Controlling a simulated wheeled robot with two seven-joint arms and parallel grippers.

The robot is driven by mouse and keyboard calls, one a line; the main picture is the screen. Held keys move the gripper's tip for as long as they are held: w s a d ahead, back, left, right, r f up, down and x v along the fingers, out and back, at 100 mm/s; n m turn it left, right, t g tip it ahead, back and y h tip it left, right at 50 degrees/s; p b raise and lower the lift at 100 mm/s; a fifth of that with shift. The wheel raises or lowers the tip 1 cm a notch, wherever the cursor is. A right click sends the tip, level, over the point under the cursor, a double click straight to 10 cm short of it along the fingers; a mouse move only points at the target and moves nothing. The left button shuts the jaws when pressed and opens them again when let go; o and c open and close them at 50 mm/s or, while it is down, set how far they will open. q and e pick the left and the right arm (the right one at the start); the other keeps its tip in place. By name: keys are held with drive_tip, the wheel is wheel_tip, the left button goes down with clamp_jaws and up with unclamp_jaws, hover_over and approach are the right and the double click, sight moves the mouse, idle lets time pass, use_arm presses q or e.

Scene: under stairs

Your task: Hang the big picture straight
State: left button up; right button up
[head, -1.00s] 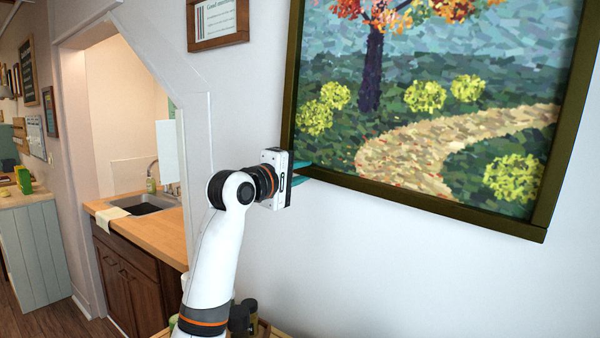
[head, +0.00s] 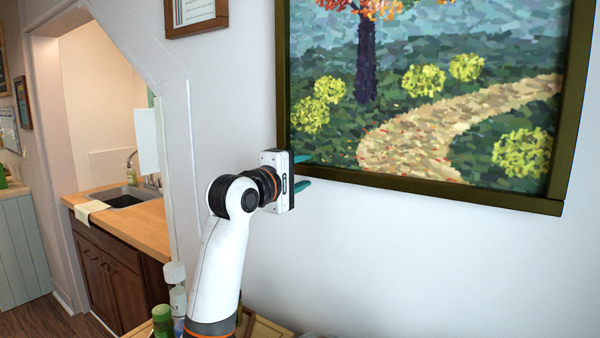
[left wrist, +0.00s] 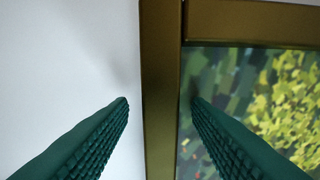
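The big picture (head: 430,180) hangs on the white wall, a dark olive-gold frame around a painted garden path and tree. Its left side looks near upright; its bottom rail slopes down to the right, but perspective makes exact level hard to judge. My left gripper (head: 304,172) is at its lower left corner, its green fingers apart, one above and one below the bottom rail. In the left wrist view the frame rail (left wrist: 161,110) passes between the fingers (left wrist: 160,101), with gaps on both sides. My right gripper is out of view.
A small framed sign (head: 196,14) hangs on the wall to the upper left. A wooden surface (head: 262,328) with bottles (head: 163,320) stands below my left arm. A doorway to a sink counter (head: 150,225) is at left. The wall below the picture is clear.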

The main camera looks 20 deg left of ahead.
use_arm(q)
drive_tip(key=s+a+b, duration=0.1)
drive_tip(key=s+b, duration=0.1)
drive_tip(key=s, duration=1)
drive_tip(key=shift+a+b, duration=0.35)
drive_tip(key=shift+w, duration=0.1)
